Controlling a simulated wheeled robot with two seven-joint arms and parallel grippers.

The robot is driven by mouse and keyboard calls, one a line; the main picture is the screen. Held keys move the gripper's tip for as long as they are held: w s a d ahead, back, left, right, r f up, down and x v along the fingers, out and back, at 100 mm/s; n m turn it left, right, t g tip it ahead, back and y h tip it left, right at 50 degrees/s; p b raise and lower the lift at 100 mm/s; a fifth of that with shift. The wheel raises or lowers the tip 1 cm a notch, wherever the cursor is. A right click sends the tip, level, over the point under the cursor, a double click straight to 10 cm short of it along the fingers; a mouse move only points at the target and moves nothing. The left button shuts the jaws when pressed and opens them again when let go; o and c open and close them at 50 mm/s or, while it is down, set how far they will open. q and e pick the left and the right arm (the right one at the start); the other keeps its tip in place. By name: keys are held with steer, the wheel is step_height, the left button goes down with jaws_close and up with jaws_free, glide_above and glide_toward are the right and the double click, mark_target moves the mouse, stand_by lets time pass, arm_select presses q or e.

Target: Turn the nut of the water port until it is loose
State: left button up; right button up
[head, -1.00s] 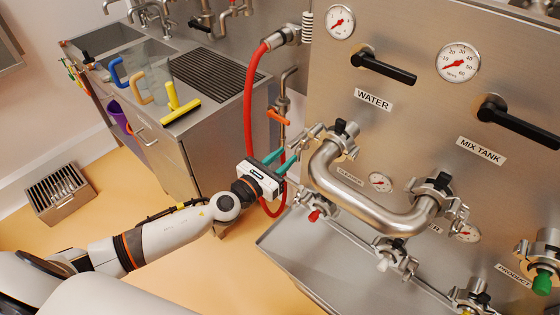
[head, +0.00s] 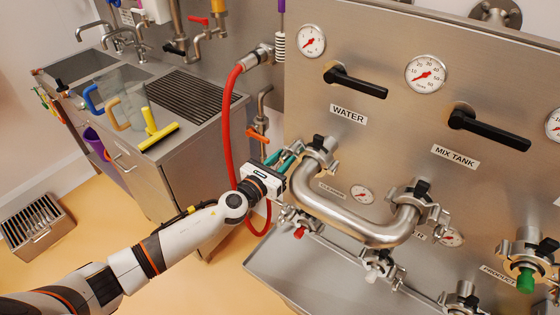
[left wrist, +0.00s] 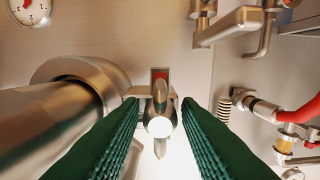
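The water port sits below the WATER label (head: 348,113), where a clamp (head: 320,146) joins the upper end of the curved steel pipe (head: 345,220). In the left wrist view the clamp's nut (left wrist: 160,108), a winged metal piece with a bright round end, stands in the middle, in front of the steel panel. My left gripper (head: 290,155) is open, its fingertips just left of the clamp in the head view. In the left wrist view its green fingers lie on either side of the nut; I cannot tell whether they touch it. My right gripper is not in view.
A red hose (head: 229,125) hangs left of my left gripper. Black valve handles (head: 355,81) and gauges (head: 311,41) stand above the pipe. Further clamps and a small valve with a red knob (head: 299,232) lie below. A sink counter (head: 165,105) stands at the left.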

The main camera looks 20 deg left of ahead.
arm_select(q)
jaws_close()
steer(key=shift+n, duration=0.7)
steer(key=shift+n+b, duration=0.45)
steer(key=shift+n, duration=0.75)
steer(key=n, duration=0.4)
steer(key=shift+r, duration=0.1)
steer(key=n, duration=0.5)
steer(key=shift+r+p, duration=0.1)
steer(key=shift+p, duration=0.3)
steer(key=n, duration=0.2)
steer(key=shift+n, duration=0.4)
